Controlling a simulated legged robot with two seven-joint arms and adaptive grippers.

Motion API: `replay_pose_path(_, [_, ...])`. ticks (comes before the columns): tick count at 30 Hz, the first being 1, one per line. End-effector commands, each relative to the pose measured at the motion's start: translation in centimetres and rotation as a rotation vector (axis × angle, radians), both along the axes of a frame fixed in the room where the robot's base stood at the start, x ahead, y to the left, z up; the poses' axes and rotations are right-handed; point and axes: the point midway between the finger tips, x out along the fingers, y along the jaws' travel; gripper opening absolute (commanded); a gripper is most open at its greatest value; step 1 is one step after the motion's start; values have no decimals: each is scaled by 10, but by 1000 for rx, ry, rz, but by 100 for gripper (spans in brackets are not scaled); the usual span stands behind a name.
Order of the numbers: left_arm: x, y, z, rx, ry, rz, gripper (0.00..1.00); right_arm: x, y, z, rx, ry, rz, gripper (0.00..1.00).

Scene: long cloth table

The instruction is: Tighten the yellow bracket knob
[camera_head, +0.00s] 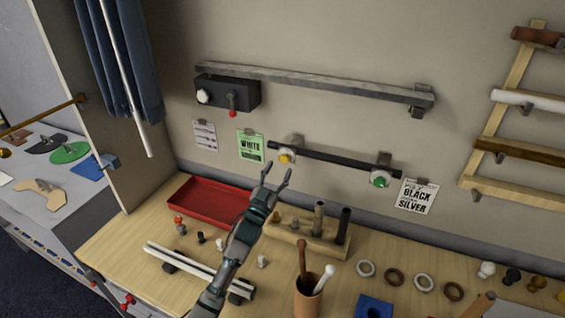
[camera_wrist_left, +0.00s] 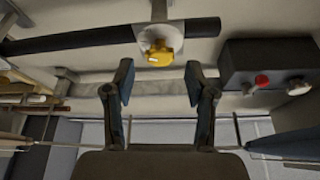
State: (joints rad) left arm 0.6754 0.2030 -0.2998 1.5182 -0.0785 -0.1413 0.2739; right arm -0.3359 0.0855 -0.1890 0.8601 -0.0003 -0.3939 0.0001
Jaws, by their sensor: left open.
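The yellow bracket knob (camera_head: 286,158) sits on the left wall bracket, at the left end of a black rod (camera_head: 335,159). In the left wrist view the yellow knob (camera_wrist_left: 160,54) faces me, in front of a pale round bracket plate. My left gripper (camera_head: 278,172) is just below and left of the knob in the head view. In the wrist view its two fingers (camera_wrist_left: 158,82) are spread apart with nothing between them, and the knob shows beyond and between the tips, apart from both. The right gripper is in neither view.
A green knob (camera_head: 380,181) sits on the right bracket. A grey rail (camera_head: 320,85) and a dark box (camera_head: 228,93) with a red-tipped lever are above. A red tray (camera_head: 205,200), wooden peg block (camera_head: 300,236) and several rings and finials cover the table below.

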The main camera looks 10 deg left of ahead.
Motion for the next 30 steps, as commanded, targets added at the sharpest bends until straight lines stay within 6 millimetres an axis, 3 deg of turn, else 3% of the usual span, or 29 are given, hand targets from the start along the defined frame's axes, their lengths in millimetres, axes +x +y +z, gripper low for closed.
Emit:
replay_pose_path(7, [29, -7, 13, 0, 0, 1, 56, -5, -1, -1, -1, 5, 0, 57])
replay_pose_path(17, [33, -9, 14, 0, 1, 0, 56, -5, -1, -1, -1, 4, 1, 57])
replay_pose_path(19, [33, -9, 14, -1, 1, 0, 46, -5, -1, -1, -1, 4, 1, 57])
replay_pose_path(24, [33, -9, 14, -1, 1, 0, 3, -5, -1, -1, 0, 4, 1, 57])
replay_pose_path(30, [33, -10, 14, -36, 8, -2, 0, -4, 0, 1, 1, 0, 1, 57])
